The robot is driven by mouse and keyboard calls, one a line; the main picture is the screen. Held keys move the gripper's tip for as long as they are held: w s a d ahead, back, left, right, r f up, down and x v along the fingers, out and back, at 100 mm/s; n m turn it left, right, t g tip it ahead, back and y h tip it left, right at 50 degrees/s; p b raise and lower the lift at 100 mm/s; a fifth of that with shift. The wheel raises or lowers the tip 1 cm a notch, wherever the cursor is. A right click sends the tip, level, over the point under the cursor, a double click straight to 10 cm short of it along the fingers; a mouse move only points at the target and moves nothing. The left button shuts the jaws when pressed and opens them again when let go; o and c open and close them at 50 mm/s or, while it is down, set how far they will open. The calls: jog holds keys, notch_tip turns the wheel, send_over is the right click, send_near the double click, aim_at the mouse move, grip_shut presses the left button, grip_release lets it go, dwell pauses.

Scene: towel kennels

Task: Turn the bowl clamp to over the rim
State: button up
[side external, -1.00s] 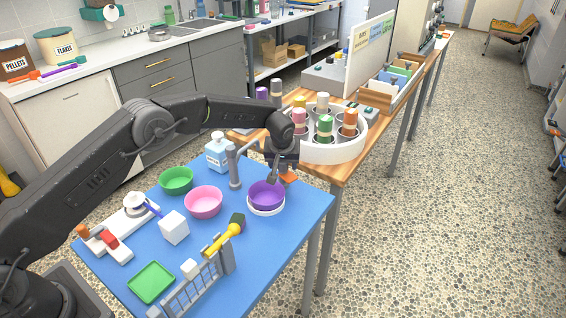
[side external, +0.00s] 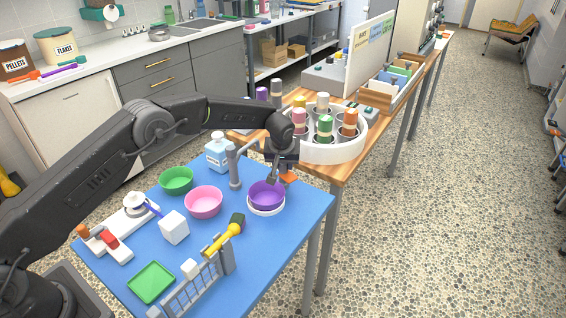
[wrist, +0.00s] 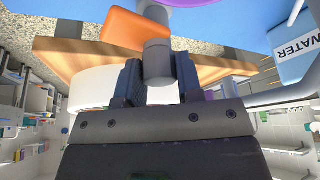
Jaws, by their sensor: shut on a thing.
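The bowl clamp is a grey upright post (wrist: 157,62) with a flat orange arm (wrist: 135,30) on it. In the wrist view my gripper (wrist: 155,85) is shut on the post, with a dark finger on each side. The orange arm points up and left there, beside the purple bowl's edge (wrist: 185,2). In the side view the purple bowl (side external: 266,195) sits in a white ring (side external: 266,210). My gripper (side external: 274,172) is behind the bowl's far right side, partly hiding the post. The orange arm (side external: 289,178) shows to its right, apart from the rim.
A grey tap (side external: 235,168) and a water bottle (side external: 217,152) stand left of my gripper. Pink (side external: 203,202) and green (side external: 177,181) bowls are left on the blue table. A white curved rack (side external: 335,150) with several coloured rolls is close behind.

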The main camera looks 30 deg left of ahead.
jog(key=m+h, duration=0.1)
jog(key=m, duration=0.2)
jog(key=m+h, duration=0.1)
jog(key=m, duration=0.2)
jog(key=shift+t, duration=0.4)
jog(key=m+h, duration=0.1)
jog(key=m, duration=0.1)
jog(key=m+h, duration=0.1)
jog(key=m, duration=0.2)
jog(key=shift+m+g, duration=0.3)
jog(key=o, duration=0.9)
jog(key=v, duration=1.4)
jog(key=shift+w+a+f, duration=0.1)
jog(key=shift+a, duration=0.2)
jog(key=shift+h, duration=0.3)
